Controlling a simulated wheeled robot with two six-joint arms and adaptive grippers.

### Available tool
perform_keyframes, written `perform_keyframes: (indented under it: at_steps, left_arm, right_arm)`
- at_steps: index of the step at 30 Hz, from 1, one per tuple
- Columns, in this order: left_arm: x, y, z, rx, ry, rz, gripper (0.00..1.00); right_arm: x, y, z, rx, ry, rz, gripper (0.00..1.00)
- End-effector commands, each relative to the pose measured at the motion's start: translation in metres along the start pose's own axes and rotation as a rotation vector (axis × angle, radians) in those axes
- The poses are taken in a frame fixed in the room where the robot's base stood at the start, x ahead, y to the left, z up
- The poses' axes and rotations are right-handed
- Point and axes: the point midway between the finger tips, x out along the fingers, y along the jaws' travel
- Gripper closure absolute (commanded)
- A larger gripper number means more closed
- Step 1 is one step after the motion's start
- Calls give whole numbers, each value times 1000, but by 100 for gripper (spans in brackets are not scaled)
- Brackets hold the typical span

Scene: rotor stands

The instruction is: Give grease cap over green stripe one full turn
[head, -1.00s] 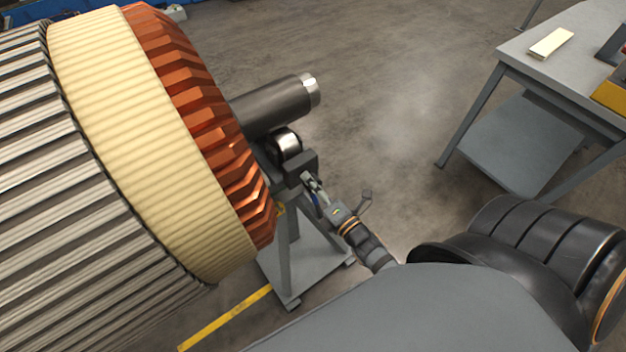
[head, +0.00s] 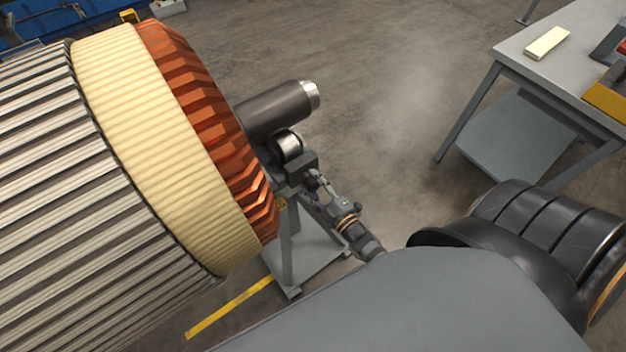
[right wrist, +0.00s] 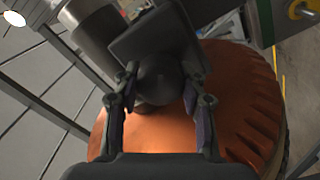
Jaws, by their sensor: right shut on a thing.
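My right gripper (head: 314,180) is at the dark bearing block (head: 301,166) of the rotor stand, beside the shaft's end. In the right wrist view its two fingers (right wrist: 162,98) stand on either side of a dark rounded cap (right wrist: 162,76) and are shut on it. A dark square plate (right wrist: 152,32) lies just behind the cap. I cannot make out a green stripe under the cap; the fingers and shade hide its base. A brass-coloured round piece with green near it (right wrist: 302,10) shows at the top right of the wrist view. My left gripper is not in view.
The large rotor, with its cream band (head: 150,140) and copper end (head: 215,120), fills the left. Its dark shaft (head: 278,112) lies above my gripper. The stand's foot plate (head: 318,262) is below. A grey table (head: 515,62) stands right; open floor lies between.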

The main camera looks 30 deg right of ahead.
Motion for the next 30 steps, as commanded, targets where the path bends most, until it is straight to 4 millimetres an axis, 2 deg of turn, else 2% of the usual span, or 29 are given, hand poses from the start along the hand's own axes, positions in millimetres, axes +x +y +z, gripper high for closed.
perform_keyframes:
  at_steps: [9,30]
  left_arm:
    - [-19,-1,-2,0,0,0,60]
    - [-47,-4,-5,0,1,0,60]
  right_arm:
    - [0,2,-1,297,-2,-2,90]
    - [0,3,0,963,-2,-1,90]
